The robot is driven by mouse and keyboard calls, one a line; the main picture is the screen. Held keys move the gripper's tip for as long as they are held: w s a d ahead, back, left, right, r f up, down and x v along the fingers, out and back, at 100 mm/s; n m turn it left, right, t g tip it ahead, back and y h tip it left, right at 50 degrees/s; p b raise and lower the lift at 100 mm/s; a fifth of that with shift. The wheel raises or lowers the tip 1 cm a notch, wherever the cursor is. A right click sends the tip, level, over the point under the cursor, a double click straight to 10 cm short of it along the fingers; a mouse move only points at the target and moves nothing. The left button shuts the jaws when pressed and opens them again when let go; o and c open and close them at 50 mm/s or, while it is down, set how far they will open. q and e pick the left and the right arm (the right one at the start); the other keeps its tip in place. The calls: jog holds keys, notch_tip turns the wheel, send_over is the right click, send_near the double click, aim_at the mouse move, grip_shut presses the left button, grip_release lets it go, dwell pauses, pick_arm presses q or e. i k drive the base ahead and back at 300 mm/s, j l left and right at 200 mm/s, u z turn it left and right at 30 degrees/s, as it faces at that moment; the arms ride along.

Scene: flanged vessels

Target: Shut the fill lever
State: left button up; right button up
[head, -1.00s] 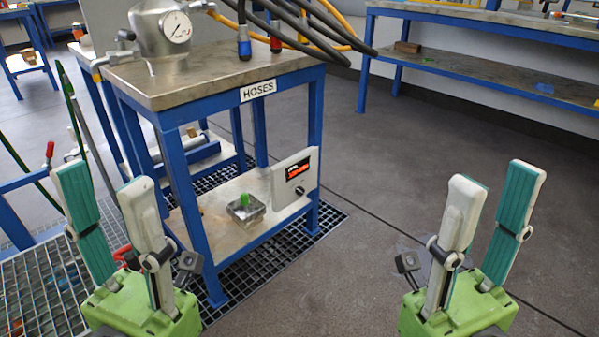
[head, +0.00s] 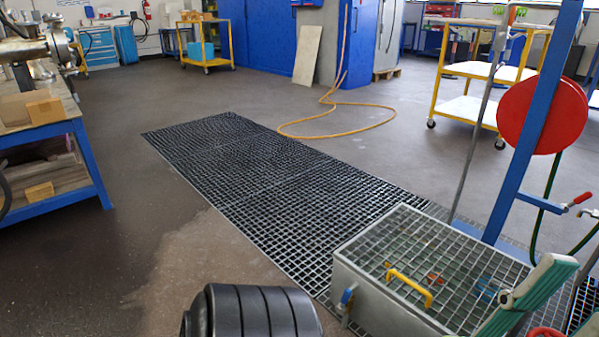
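A red-handled lever (head: 578,199) shows at the right edge, beside the blue post of the hose reel stand. No label on it is readable, so I cannot tell whether it is the fill lever. The fitting under it is cut off by the frame. The other finger is not clearly visible.
A grated metal box (head: 360,303) with a yellow handle (head: 409,287) stands at the lower right. A red reel (head: 542,112) hangs on the blue post (head: 537,130). Floor grating (head: 270,185) runs across the middle. A yellow hose (head: 330,134) lies beyond. A workbench (head: 62,125) stands left; open floor (head: 130,240) lies between.

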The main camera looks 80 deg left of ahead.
aim_at(345, 300)
jog(key=u, duration=2)
jog(key=i+j, duration=0.3)
jog(key=i, duration=0.2)
jog(key=i+j, duration=0.3)
jog(key=i, duration=0.2)
